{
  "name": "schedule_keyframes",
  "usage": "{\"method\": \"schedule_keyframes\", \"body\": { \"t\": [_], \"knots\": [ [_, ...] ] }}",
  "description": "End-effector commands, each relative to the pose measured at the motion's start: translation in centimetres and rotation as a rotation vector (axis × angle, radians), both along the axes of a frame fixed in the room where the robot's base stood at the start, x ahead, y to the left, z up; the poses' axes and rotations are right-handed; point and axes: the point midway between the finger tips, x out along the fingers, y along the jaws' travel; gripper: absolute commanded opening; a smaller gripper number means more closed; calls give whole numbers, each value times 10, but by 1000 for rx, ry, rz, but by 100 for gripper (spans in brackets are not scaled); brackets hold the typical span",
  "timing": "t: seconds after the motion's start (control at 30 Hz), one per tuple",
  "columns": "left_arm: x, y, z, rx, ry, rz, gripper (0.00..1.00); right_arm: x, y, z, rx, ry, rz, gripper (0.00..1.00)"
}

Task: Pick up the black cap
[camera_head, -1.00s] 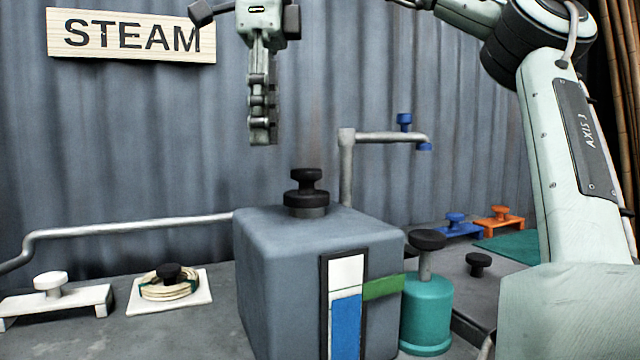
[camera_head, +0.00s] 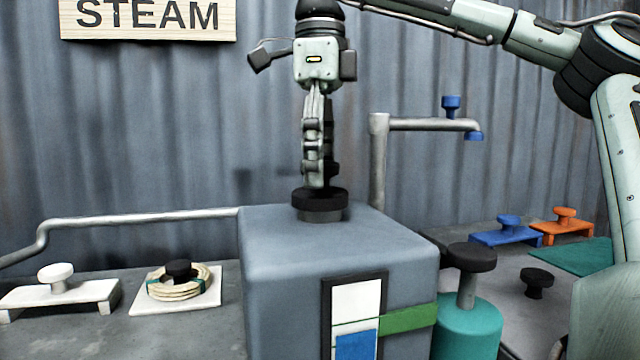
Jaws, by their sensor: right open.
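The black cap (camera_head: 320,203) sits on the short grey neck on top of the grey steam box (camera_head: 290,240). Its upper knob is mostly hidden behind my right gripper. My right gripper (camera_head: 316,184) points straight down with its fingertips at the cap's knob, just above the wide lower disc. It is open, seen nearly side-on, so I cannot tell whether the fingers touch the knob. My left gripper is not in view.
A pipe with a blue valve (camera_head: 451,105) rises behind the box. A teal canister (camera_head: 468,320) with a black knob stands at its right. A rattan coil (camera_head: 180,284) on a white plate and a white stand (camera_head: 58,290) lie left. Blue (camera_head: 507,232) and orange stands (camera_head: 566,226) are back right.

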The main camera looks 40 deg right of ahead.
Motion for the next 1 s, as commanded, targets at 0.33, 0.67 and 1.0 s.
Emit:
{"method": "schedule_keyframes", "body": {
  "t": [0.33,0.67,1.0],
  "knots": [
    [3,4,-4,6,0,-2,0,0,0,-5,1,-1,0,62],
    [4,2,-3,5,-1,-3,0,0,0,-4,1,-1,0,21],
    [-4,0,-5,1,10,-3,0,0,0,-2,0,-1,-1,9]
  ]
}}
